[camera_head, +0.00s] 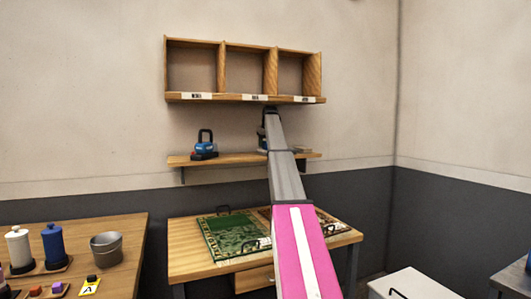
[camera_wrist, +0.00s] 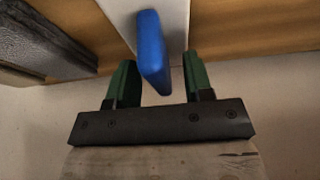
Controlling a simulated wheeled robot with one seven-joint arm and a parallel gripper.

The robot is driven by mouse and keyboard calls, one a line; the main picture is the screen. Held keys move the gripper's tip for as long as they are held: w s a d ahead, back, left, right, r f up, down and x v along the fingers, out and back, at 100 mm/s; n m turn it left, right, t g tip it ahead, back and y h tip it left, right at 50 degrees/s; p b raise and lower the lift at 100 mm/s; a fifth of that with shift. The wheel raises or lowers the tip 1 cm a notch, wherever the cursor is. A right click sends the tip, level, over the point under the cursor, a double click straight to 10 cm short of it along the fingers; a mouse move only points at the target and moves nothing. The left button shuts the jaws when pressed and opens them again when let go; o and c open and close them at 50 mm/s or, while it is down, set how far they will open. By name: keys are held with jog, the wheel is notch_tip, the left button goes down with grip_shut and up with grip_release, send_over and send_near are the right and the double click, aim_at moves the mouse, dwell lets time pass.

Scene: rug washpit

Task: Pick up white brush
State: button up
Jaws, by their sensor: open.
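In the wrist view, a white block with a raised blue handle (camera_wrist: 151,50), which looks like the white brush (camera_wrist: 178,22), lies on a wooden shelf. My gripper (camera_wrist: 158,66) is open, with one green finger on each side of the handle's near end. There are gaps on both sides, and I see no contact. How deep the handle sits between the fingers, I cannot tell. In the head view my gripper (camera_head: 268,116) is above the lower shelf, and my arm hides most of what lies below it.
The lower shelf (camera_head: 235,160) also holds a blue tool with a dark handle (camera_head: 205,147). A grey block (camera_wrist: 45,42) lies left of the white one in the wrist view. A cubby rack (camera_head: 245,98) hangs close above. A table with a green rug (camera_head: 232,235) stands below.

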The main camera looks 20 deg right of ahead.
grip_shut()
jog(key=shift+r, duration=0.1)
jog(key=shift+r, duration=0.7)
jog(key=s, duration=1.8)
jog(key=shift+d, duration=0.3)
